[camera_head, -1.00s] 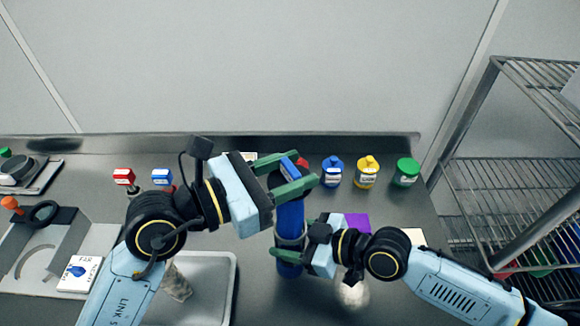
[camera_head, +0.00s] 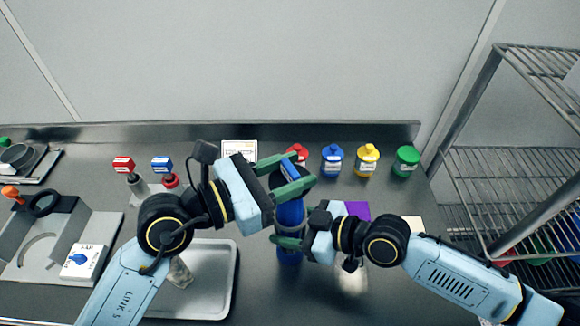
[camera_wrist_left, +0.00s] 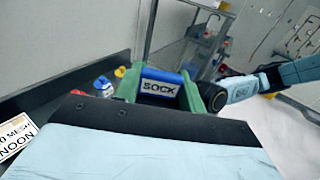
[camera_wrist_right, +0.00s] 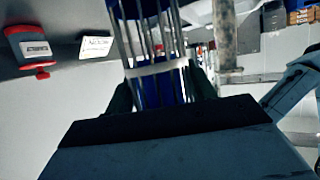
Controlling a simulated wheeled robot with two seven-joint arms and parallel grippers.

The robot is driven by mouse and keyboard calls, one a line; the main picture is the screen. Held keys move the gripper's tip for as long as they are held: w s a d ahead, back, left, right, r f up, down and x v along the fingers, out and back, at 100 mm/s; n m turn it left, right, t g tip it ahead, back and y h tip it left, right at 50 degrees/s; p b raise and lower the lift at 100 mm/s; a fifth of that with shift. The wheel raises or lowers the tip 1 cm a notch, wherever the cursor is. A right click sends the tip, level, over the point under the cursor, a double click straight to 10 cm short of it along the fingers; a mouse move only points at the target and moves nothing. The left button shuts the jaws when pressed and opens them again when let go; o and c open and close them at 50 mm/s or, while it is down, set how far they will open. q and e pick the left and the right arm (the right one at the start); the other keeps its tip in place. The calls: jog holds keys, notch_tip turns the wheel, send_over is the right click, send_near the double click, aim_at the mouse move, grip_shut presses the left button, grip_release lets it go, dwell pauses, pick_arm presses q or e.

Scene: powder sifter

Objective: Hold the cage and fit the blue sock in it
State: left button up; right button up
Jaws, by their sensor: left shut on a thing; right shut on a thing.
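My left gripper (camera_head: 292,180) is shut on the top of the blue sock (camera_head: 290,213), which hangs upright below it. In the left wrist view the sock's blue collar (camera_wrist_left: 159,87), labelled SOCK, sits between the green fingers. My right gripper (camera_head: 288,240) is shut on the cage, below the left gripper. In the right wrist view the cage's metal band (camera_wrist_right: 158,70) and upright wires show between the fingers, with blue cloth among the wires. The sock is at least partly inside the cage. The collar is above the band; the cage's top rim is hard to make out.
Red, blue (camera_head: 332,160), yellow (camera_head: 366,160) and green (camera_head: 406,160) jars line the back of the table. A metal tray (camera_head: 228,285) lies at front left. A purple block (camera_head: 357,210) is behind my right gripper. A wire shelf (camera_head: 500,160) stands at right.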

aim_at(278, 212)
pick_arm(q)
jog(key=shift+f, duration=1.25)
jog(key=shift+f, duration=0.1)
jog(key=shift+f, duration=1.4)
jog(key=shift+f, duration=1.4)
jog(key=shift+f, duration=0.45)
jog(key=shift+f, duration=0.1)
